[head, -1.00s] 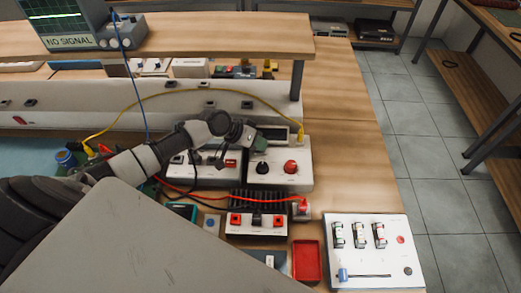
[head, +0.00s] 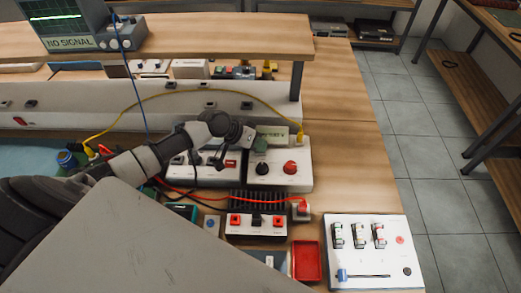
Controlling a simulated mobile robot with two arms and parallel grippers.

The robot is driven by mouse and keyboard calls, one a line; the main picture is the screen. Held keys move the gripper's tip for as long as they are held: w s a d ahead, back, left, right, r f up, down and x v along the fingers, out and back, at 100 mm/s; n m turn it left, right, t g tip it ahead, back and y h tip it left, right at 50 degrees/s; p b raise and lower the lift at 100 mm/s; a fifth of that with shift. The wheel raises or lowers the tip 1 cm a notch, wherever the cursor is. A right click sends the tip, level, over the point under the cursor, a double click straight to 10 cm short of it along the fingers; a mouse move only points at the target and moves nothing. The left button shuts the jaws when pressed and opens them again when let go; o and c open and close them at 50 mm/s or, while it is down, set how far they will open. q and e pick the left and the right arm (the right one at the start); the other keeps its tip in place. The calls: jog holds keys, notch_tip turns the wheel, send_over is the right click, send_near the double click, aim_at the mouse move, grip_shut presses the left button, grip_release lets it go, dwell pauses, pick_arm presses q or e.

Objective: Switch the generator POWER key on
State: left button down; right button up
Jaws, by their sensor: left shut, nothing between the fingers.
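A white box with a small display (head: 272,135), a black knob (head: 262,168) and a red knob (head: 290,167) stands on the bench; I take it for the generator (head: 300,181). Its display is pale green. My left gripper (head: 258,146) is shut and empty, over the left back part of this box, just behind the black knob. Whether it touches the box, I cannot tell. The POWER key cannot be made out; the gripper may hide it. My right gripper is not in view.
A second white box (head: 205,179) stands to the left, partly under my arm. A yellow cable (head: 180,92) arches behind, and a red cable (head: 245,201) runs in front. The bench at right is clear.

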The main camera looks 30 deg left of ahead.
pick_arm(q)
jog(key=shift+a+r, duration=0.1)
notch_tip(320, 180, up, 6)
jog(key=p, duration=0.5)
jog(key=shift+w+r, duration=0.1)
dwell(0.3)
